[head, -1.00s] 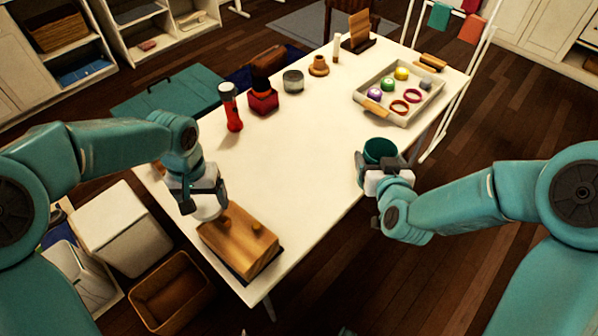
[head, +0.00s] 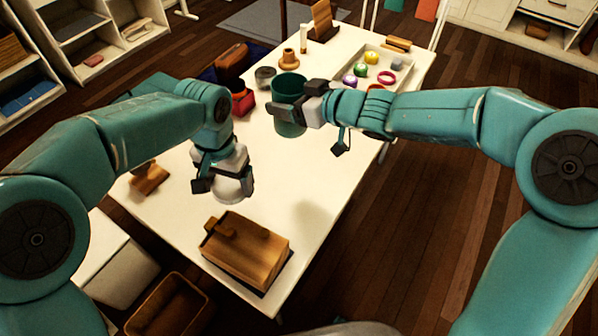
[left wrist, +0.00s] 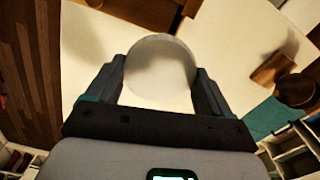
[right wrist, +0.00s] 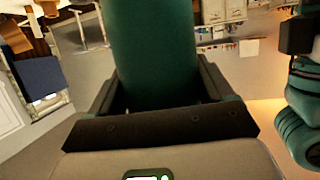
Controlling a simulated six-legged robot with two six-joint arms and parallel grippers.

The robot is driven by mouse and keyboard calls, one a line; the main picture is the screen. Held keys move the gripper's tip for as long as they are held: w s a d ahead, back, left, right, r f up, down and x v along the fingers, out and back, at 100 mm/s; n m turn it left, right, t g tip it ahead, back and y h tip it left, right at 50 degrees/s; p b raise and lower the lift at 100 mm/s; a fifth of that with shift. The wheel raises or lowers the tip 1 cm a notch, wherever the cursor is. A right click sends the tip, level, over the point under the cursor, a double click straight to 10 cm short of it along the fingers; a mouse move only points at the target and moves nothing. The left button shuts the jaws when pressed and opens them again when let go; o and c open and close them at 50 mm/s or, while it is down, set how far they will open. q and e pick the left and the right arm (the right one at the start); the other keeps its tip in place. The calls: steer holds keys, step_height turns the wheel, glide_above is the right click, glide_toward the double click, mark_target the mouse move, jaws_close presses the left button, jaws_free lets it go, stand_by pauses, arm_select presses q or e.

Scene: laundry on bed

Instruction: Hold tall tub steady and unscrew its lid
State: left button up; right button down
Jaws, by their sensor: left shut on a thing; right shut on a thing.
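The tall tub is a dark green cylinder (head: 290,118), held upright over the far middle of the table; its top looks open. My right gripper (head: 300,106) is shut on its side, and the tub also fills the upper middle of the right wrist view (right wrist: 152,50). A white round piece that looks like the lid (head: 236,188) is in my left gripper (head: 225,182), apart from the tub, over the near left of the table. In the left wrist view this white disc (left wrist: 160,68) sits between the fingers.
A wooden box with knobs (head: 245,250) stands at the table's near edge. A brown wooden piece (head: 150,178) lies at the left edge. Behind the tub are a grey-green jar (head: 265,77) and a tray (head: 397,80) of small items. The white tabletop (head: 310,180) is clear near right.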

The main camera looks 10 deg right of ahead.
arm_select(q)
steer(key=s+d+r+m+b, duration=0.15)
steer(key=d+m, duration=0.25)
steer(key=d, duration=0.6)
arm_select(e)
steer(key=d, duration=0.1)
steer(key=n+g+y, duration=0.1)
steer(key=w+d, duration=0.1)
steer(key=shift+d+r, duration=0.35)
steer(key=shift+r, duration=0.05)
arm_select(q)
steer(key=f+b, duration=0.9)
steer(key=shift+s+f, duration=0.15)
steer(key=shift+s, duration=0.05)
arm_select(e)
steer(key=f, duration=2)
steer(key=shift+w, duration=0.25)
arm_select(q)
steer(key=shift+s, duration=0.1)
arm_select(e)
steer(key=shift+s+r, duration=0.1)
steer(key=shift+r, duration=0.05)
steer(key=shift+f, duration=0.3)
jaws_free()
steer(key=shift+r, duration=0.1)
steer(key=shift+r, duration=0.1)
